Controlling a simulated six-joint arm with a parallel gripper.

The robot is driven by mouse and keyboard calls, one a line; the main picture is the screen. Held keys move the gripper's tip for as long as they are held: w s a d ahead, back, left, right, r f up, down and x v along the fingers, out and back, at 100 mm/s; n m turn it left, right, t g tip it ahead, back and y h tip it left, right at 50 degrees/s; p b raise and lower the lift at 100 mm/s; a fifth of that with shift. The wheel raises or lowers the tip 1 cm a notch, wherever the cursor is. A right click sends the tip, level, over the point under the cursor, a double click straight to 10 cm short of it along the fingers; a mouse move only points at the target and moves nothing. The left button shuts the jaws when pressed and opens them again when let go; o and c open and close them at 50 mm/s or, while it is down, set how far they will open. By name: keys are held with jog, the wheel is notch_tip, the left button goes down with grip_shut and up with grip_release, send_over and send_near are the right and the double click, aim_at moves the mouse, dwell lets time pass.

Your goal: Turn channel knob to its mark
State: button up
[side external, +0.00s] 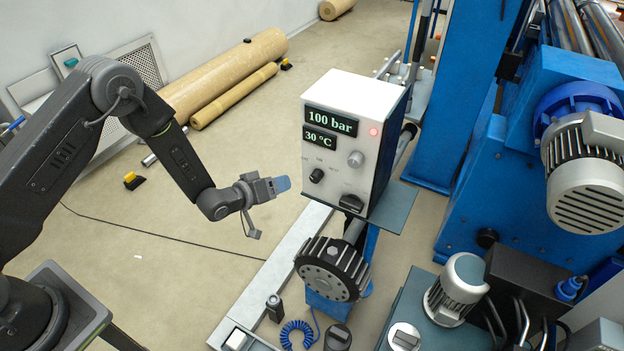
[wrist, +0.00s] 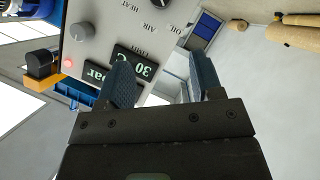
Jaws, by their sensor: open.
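The control box (side external: 343,185) stands upright, its panel facing my arm. A black knob (side external: 316,175) sits low left on the panel, and a grey knob (side external: 355,158) sits to its right. In the wrist view the panel is upside down; the black knob (wrist: 162,3) is cut by the top edge, near the words AIR, OIL and HEAT. No label naming the channel knob is readable, and its mark cannot be made out. My gripper (side external: 282,185) is open and empty, left of the panel and apart from it. Its two blue fingers (wrist: 164,68) stand apart.
A black switch (side external: 351,203) sits at the panel's bottom. A red lamp (side external: 374,132) glows beside displays reading 100 bar and 30 °C. A black toothed wheel (side external: 333,268) stands below the box. Blue machinery (side external: 470,110) is at the right.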

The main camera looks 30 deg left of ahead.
aim_at(313, 179)
jog(key=shift+h, duration=0.3)
jog(key=x, duration=0.4)
jog(key=f+x, duration=0.1)
jog(key=x, duration=0.4)
jog(key=f+x, duration=0.1)
jog(key=x, duration=0.4)
jog(key=shift+s+d, duration=0.15)
jog(key=shift+s, duration=0.25)
jog(key=c, duration=0.9)
